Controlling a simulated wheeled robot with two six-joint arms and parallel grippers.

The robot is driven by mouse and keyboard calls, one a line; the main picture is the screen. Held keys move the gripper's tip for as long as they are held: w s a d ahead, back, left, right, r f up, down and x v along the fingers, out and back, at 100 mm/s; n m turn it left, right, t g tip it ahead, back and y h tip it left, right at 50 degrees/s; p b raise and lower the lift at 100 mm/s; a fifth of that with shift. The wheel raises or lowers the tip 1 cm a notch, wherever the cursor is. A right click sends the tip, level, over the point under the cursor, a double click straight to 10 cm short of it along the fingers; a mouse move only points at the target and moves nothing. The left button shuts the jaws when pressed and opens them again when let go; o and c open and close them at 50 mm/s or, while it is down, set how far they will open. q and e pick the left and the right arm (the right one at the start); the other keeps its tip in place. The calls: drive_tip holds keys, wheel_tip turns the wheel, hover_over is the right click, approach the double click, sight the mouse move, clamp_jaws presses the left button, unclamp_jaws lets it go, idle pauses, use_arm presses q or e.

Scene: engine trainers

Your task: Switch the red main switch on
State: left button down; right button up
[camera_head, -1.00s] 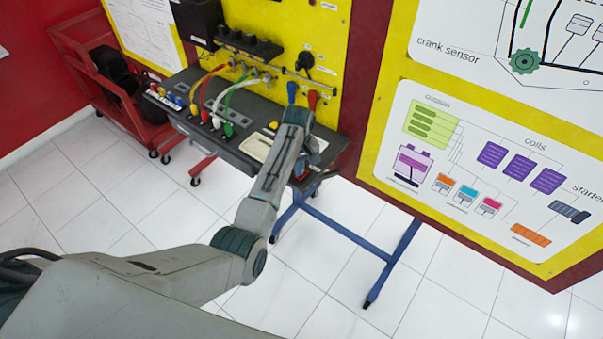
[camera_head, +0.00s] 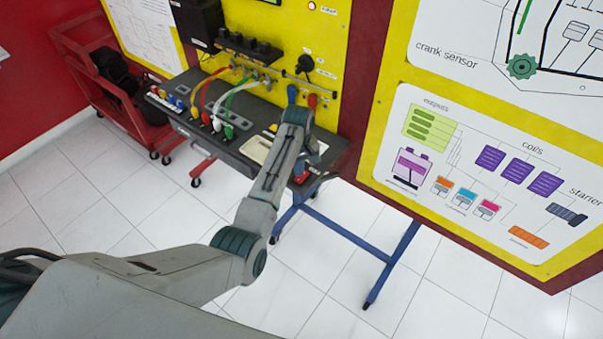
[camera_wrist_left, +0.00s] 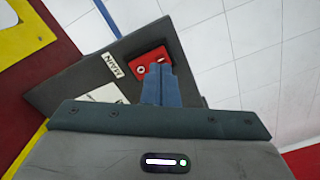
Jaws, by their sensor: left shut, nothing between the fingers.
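The red main switch (camera_wrist_left: 148,60) shows in the left wrist view, on the dark console top beside a white "MAIN" label (camera_wrist_left: 114,65). A white round mark is visible on its face. My left gripper (camera_wrist_left: 160,68) is shut and empty, its blue fingertips over the switch's edge, hiding part of it. Whether they touch it I cannot tell. In the head view, a bit of the red switch (camera_head: 302,178) shows at the console's right end, mostly hidden behind my left gripper and wrist. My right gripper is in neither view.
The dark console (camera_head: 190,82) carries several coloured cables (camera_head: 205,95) and stands on blue legs (camera_head: 345,232). A yellow panel (camera_head: 325,40) rises behind it, with a red lamp (camera_head: 311,6) near the top. A red cart (camera_head: 150,125) stands at left. Tiled floor lies clear at right front.

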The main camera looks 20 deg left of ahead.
sight(299, 180)
use_arm(q)
drive_tip(key=shift+r, duration=2.4)
drive_tip(key=shift+s, duration=0.1)
